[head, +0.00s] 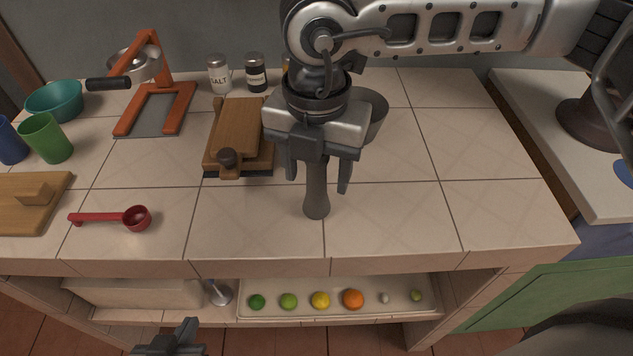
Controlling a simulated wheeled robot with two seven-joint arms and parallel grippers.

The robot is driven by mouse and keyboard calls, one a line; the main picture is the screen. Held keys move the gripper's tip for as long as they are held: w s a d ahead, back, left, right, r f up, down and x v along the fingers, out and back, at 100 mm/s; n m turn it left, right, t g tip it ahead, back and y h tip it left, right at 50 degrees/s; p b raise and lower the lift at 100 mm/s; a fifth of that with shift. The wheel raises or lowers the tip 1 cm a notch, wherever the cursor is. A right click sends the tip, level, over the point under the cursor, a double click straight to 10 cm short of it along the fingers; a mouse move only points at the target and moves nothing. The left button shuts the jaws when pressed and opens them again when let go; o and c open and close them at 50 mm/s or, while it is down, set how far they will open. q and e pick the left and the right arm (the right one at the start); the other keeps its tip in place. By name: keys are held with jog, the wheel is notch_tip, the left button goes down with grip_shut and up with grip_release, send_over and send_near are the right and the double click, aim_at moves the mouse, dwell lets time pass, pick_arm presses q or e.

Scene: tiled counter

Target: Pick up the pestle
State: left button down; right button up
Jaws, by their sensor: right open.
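The grey pestle (316,204) shows in the head view near the middle of the counter, with its rounded, thicker end toward the front. Its upper part runs up under my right gripper and is hidden there. My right gripper (317,184) points down over it, open, with one finger on each side of the pestle in the picture. I cannot tell whether the fingers touch it. A grey bowl, perhaps the mortar (376,112), stands behind the gripper, partly hidden. My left gripper (172,340) shows only in part at the bottom edge, below the counter front; its opening is unclear.
A wooden press-like board (236,128) stands left of my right gripper. A red scoop (112,217), a cutting board (30,205) and green cup (47,138) are further left. Salt (219,75) and dark-labelled (256,74) shakers stand behind. The counter's right side is clear.

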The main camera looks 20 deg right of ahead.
grip_shut()
jog(key=shift+r, duration=0.2)
